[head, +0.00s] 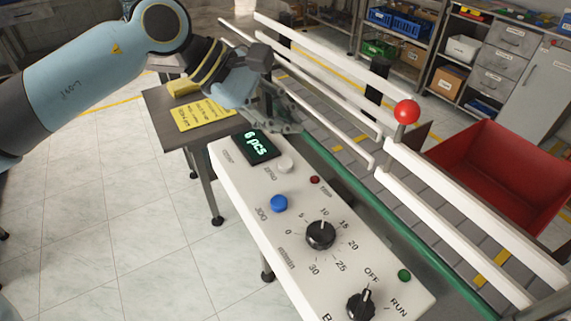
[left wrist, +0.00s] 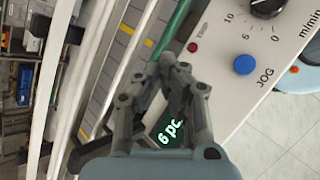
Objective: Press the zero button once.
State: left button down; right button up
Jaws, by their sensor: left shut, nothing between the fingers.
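The white zero button (head: 284,166) sits on the white control panel (head: 235,180), just right of the display (head: 258,147), which reads "6 pcs". My left gripper (head: 292,127) is shut and empty, above the far end of the panel. Its fingertips appear behind the display and apart from the zero button in the head view. In the left wrist view the shut fingers (left wrist: 172,66) cover part of the display (left wrist: 172,132), and I cannot make out the zero button there. My right gripper is not in view.
A blue jog button (head: 279,203), a black dial (head: 320,235), an OFF/RUN switch (head: 361,304), a red lamp (head: 315,180) and a green lamp (head: 404,275) are on the panel. A conveyor with white rails (head: 440,212) runs alongside. A red bin (head: 490,170) stands beyond.

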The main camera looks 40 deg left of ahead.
pick_arm(q)
jog(key=b, duration=0.3)
send_over(286, 166)
notch_tip(286, 166, down, 5)
jog(key=shift+f, duration=0.15)
jog(key=shift+f+b, duration=0.3)
jog(key=shift+b, duration=0.25)
dwell(0.6)
jog(key=shift+f+b, duration=0.4)
jog(key=shift+b, duration=0.25)
jog(key=shift+f+b, duration=0.45)
jog(key=shift+b, duration=0.15)
dwell(0.5)
jog(key=shift+r, duration=0.1)
jog(key=shift+r+p, duration=0.35)
jog(key=shift+r, duration=0.45)
